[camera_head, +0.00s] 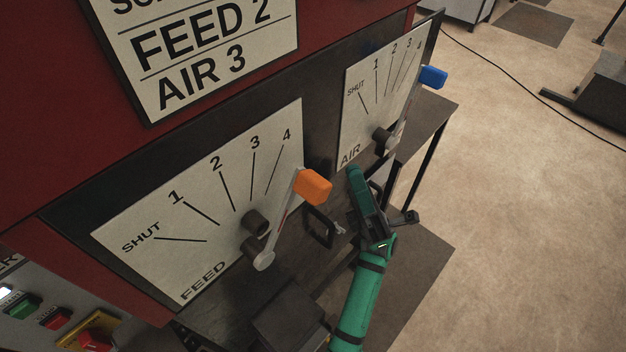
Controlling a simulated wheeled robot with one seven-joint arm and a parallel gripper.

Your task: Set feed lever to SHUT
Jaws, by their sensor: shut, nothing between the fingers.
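The feed lever (282,222) is a grey bar with an orange knob (313,186), mounted in front of the white FEED plate (135,265). It slants up and right, with its knob beside the 4 end of the scale, far from the SHUT mark (142,244) at the left. The bar stands off the plate, so its exact reading is hard to tell. My gripper (357,178) is shut and empty, at the end of my green arm. It appears right of the orange knob and below the AIR plate, apart from the feed lever.
The AIR plate (352,125) has its own lever with a blue knob (433,77), up and right of my gripper. A sign (205,45) reads FEED 2, AIR 3. Push buttons (55,318) sit lower left. Open floor (530,200) lies to the right.

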